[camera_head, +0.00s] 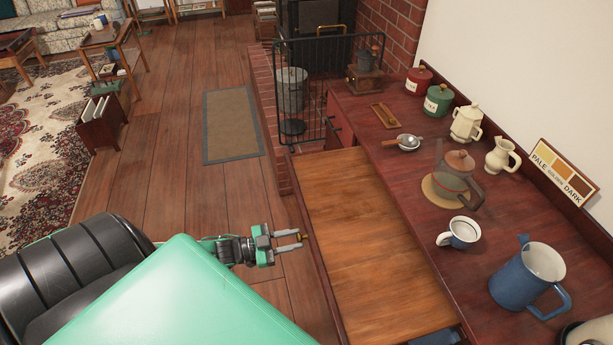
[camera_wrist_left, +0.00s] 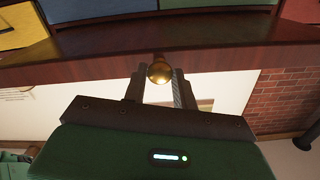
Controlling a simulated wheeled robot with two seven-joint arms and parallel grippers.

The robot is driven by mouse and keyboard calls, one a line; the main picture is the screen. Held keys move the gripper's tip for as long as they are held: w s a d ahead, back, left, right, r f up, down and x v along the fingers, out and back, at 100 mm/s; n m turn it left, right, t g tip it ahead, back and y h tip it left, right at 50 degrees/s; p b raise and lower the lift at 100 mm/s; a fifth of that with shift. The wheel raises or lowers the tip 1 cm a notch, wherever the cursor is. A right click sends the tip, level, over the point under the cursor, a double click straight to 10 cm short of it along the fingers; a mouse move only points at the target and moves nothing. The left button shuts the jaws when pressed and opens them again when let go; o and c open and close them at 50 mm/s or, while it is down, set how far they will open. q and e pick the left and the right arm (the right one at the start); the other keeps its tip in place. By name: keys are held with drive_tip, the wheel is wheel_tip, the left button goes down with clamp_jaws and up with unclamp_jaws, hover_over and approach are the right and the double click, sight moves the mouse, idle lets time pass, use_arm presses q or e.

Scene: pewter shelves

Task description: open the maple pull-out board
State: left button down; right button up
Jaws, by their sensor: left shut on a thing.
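The maple pull-out board (camera_head: 365,235) stands out from under the dark red counter toward the left, a wide bare strip of it showing. Its dark red front edge (camera_head: 318,262) faces my left gripper (camera_head: 303,238). In the left wrist view that front (camera_wrist_left: 235,42) crosses the top, with a round brass knob (camera_wrist_left: 159,70) on it. The fingers of my left gripper (camera_wrist_left: 159,86) are on both sides of the knob and shut on it. My right gripper is not in view.
The counter (camera_head: 400,185) carries a blue jug (camera_head: 525,280), a white mug (camera_head: 460,233), a glass pot (camera_head: 455,180) and red and green canisters. A black fire guard (camera_head: 325,80) stands beyond the board. Wooden floor (camera_head: 165,170) left of the board is clear.

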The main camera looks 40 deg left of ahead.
use_arm(q)
drive_tip(key=shift+s+a, duration=0.2)
drive_tip(key=shift+s, duration=0.05)
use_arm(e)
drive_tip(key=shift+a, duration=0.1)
use_arm(q)
drive_tip(key=c, duration=1.1)
unclamp_jaws()
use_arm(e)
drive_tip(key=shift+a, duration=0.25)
use_arm(q)
drive_tip(key=shift+s, duration=0.1)
drive_tip(key=b+v, duration=0.2)
drive_tip(key=v, duration=1.1)
drive_tip(key=shift+s+a, duration=0.2)
drive_tip(key=shift+a, duration=0.05)
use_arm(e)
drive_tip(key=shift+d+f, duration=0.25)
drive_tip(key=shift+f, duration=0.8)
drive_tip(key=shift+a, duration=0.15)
